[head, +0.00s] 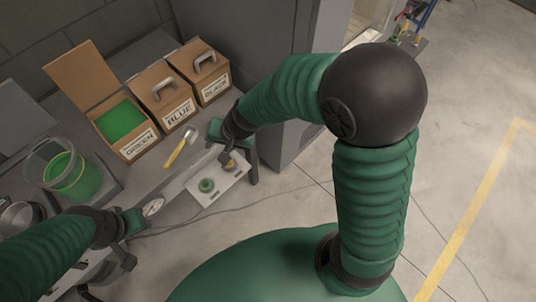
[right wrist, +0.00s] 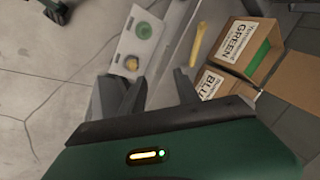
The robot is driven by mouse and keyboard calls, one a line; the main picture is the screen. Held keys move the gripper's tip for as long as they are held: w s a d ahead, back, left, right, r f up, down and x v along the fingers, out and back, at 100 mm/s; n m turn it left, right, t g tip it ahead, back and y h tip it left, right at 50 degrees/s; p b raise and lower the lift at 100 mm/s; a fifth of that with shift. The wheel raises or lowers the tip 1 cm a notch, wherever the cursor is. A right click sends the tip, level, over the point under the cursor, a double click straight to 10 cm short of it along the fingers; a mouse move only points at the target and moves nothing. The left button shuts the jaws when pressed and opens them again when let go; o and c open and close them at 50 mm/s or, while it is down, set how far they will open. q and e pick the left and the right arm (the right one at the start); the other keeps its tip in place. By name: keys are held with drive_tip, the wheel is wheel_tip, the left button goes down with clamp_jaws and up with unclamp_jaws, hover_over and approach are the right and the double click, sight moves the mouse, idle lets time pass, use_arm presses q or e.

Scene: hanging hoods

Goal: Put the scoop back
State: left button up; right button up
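The scoop (head: 178,152) has a yellow handle and a pale head. It lies on the grey counter in front of the boxes, and its yellow handle also shows in the right wrist view (right wrist: 197,44). My right gripper (head: 231,158) is over the counter, to the right of the scoop and apart from it. In the right wrist view its fingers (right wrist: 160,92) stand apart with nothing between them. My left gripper (head: 130,238) is at the counter's front edge, near a small round dial (head: 153,207). Its fingertips are too unclear to judge.
An open box labelled GREEN (head: 139,146) holds green material. Closed boxes labelled BLUE (head: 178,114) and BLACK (head: 214,88) stand beside it. A clear container with green contents (head: 75,178) is at left. A white plate (head: 228,183) with a green ring lies below my right gripper.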

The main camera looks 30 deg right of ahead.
drive_tip(key=s+d+n+g+h, duration=0.1)
drive_tip(key=s+d+n+h, duration=0.2)
drive_tip(key=s+d, duration=0.9)
drive_tip(key=n, duration=0.3)
drive_tip(key=shift+s+g, duration=0.2)
drive_tip(key=shift+g, duration=0.2)
